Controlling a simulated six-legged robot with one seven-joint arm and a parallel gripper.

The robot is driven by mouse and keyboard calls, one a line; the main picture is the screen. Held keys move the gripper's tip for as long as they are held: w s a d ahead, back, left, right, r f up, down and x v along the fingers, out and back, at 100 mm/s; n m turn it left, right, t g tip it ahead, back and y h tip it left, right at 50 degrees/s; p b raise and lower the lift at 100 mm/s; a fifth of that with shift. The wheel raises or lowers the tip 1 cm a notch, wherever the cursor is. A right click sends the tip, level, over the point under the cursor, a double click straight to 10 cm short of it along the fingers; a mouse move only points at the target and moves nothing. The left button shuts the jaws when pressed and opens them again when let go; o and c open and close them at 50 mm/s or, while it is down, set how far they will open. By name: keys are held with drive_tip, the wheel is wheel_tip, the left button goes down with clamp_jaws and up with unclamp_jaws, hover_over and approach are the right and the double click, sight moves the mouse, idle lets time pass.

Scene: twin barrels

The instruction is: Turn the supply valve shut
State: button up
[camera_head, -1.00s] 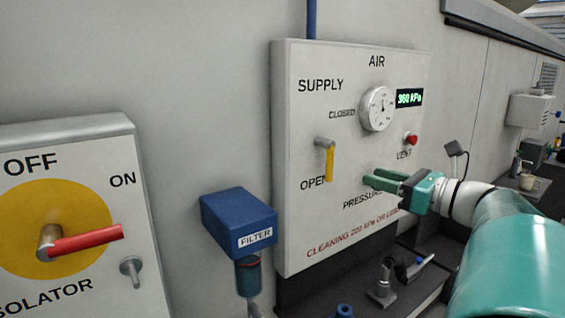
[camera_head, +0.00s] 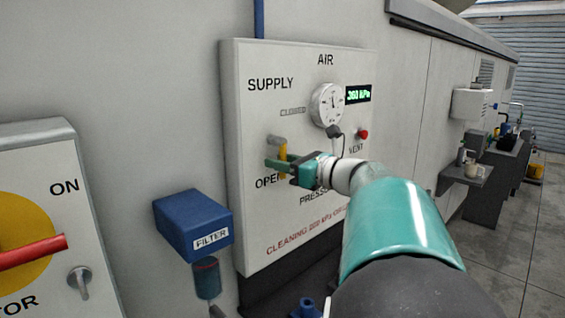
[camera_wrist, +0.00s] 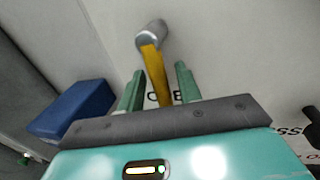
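The supply valve is a yellow lever (camera_head: 283,172) on a metal pivot on the white AIR panel (camera_head: 275,215). The lever hangs down from its pivot, toward the OPEN label. In the wrist view the yellow lever (camera_wrist: 154,72) lies between the two green fingers of my gripper (camera_wrist: 156,88), with gaps showing on both sides. My gripper (camera_head: 280,164) is open at the lever in the head view and hides part of it. The digital readout (camera_head: 358,94) shows about 360 kPa.
A blue filter box (camera_head: 192,224) stands out left of the panel. A red vent button (camera_head: 363,134) and a round gauge (camera_head: 327,105) are on the panel's right. The isolator box (camera_head: 75,150) with a red handle (camera_head: 30,251) is at far left.

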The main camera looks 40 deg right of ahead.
clamp_jaws()
drive_tip(key=shift+d, duration=0.1)
drive_tip(key=n, duration=0.1)
drive_tip(key=d+n, duration=0.1)
drive_tip(key=n, duration=0.2)
drive_tip(key=shift+d+r+g, duration=0.15)
drive_tip(key=shift+d+g, duration=0.15)
drive_tip(key=shift+g, duration=0.1)
drive_tip(key=d+r+n+h, duration=0.1)
drive_tip(key=n, duration=0.3)
drive_tip(key=d+r+n+h, duration=0.1)
drive_tip(key=n, duration=0.3)
drive_tip(key=r+n+g+h, duration=0.1)
drive_tip(key=r+n, duration=0.1)
drive_tip(key=n, duration=0.1)
drive_tip(key=shift+d+r+n, duration=0.1)
drive_tip(key=shift+d+n, duration=0.3)
drive_tip(key=shift+h, duration=0.4)
